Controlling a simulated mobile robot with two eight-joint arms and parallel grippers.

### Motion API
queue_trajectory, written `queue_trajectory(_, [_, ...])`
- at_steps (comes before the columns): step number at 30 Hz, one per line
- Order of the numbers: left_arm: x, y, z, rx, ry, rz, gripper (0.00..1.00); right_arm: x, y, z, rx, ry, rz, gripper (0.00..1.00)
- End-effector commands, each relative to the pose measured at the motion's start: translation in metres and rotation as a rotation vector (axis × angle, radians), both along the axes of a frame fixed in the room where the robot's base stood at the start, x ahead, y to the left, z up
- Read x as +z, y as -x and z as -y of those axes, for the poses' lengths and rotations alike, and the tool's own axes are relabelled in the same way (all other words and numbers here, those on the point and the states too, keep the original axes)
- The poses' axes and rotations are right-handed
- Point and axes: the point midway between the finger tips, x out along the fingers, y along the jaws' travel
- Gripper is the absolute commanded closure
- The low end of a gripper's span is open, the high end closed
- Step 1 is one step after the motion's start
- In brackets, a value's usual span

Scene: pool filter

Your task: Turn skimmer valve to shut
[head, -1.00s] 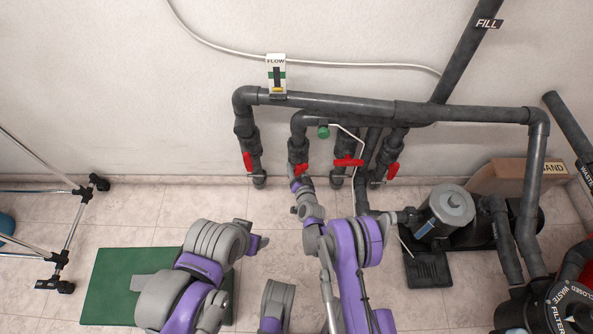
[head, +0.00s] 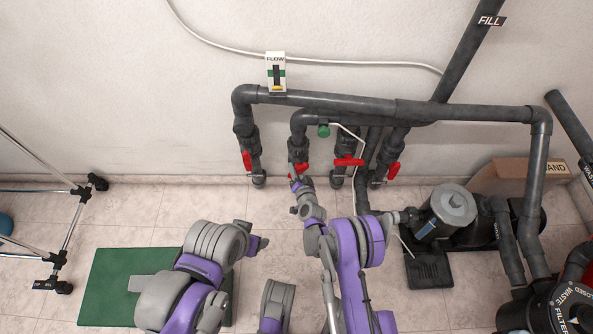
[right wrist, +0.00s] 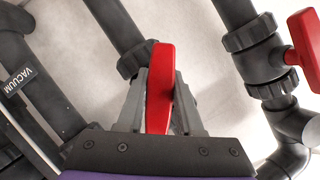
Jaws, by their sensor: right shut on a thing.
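Several red-handled valves sit on the dark vertical pipes by the wall. My right gripper (head: 296,174) is at the second valve from the left, whose red handle (head: 303,167) is partly covered by it. In the right wrist view the fingers of my right gripper (right wrist: 160,105) are shut on this red handle (right wrist: 160,75), one on each side, with its rounded end standing out beyond them. I see no skimmer label on this valve.
Other red handles are at the left (head: 247,161), to the right (head: 348,161) and farther right (head: 393,171). A pump (head: 445,212) stands right. A green mat (head: 105,290) lies left.

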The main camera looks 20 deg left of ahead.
Motion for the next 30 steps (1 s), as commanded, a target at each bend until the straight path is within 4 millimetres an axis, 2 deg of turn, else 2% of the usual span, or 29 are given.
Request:
queue_trajectory(3, [-0.012, -0.002, 0.0, 0.0, 0.0, -0.002, 0.35, -0.003, 0.0, 0.0, -0.001, -0.042, -0.013, 1.0])
queue_trajectory(10, [-0.026, -0.005, 0.0, 0.0, 0.0, -0.003, 0.35, -0.001, 0.001, -0.001, 0.0, -0.144, -0.042, 1.0])
queue_trajectory(20, [-0.03, -0.006, 0.0, 0.0, 0.0, -0.002, 0.35, 0.002, 0.001, -0.002, -0.001, -0.325, -0.094, 1.0])
queue_trajectory(30, [-0.03, -0.006, 0.0, 0.0, 0.0, -0.002, 0.35, 0.005, 0.001, -0.004, 0.0, -0.601, -0.173, 1.0])
